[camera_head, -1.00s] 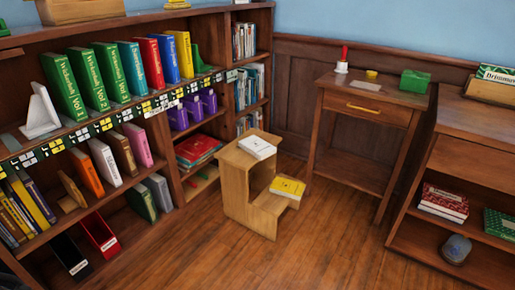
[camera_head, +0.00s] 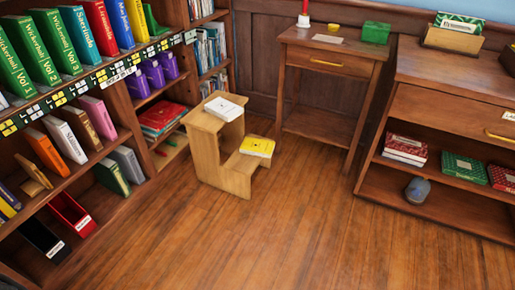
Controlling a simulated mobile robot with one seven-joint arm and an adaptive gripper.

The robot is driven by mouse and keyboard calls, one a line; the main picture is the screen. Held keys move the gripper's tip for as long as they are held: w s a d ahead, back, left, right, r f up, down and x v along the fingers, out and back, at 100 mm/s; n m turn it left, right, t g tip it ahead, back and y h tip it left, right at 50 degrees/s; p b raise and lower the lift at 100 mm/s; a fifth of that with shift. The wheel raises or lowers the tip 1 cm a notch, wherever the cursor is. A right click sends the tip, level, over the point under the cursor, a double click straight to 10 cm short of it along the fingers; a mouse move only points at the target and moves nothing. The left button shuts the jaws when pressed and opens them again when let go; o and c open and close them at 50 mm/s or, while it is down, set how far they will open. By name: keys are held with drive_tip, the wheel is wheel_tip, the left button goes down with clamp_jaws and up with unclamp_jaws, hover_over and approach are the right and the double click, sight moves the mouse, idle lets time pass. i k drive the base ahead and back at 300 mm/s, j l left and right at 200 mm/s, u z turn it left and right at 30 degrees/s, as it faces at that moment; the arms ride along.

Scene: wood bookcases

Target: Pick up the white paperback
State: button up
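A white paperback (camera_head: 224,109) lies flat on the top step of a small wooden step stool (camera_head: 206,150). A yellow book (camera_head: 257,146) lies on the stool's lower step, to the right of and below the white one. Another white-spined book (camera_head: 64,140) stands among others on the left bookcase's shelf. My gripper is not in view.
The wooden bookcase (camera_head: 92,183) fills the left side, close to the stool. A small desk (camera_head: 325,65) stands behind it, with a bell, a yellow item and a green box on top. A low cabinet (camera_head: 447,105) stands at right. The wood floor (camera_head: 290,240) in front is clear.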

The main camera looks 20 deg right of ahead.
sight(221, 108)
drive_tip(key=i+l, duration=0.8)
drive_tip(key=i+l+z, duration=0.1)
drive_tip(key=i+l, duration=0.7)
drive_tip(key=i, duration=0.2)
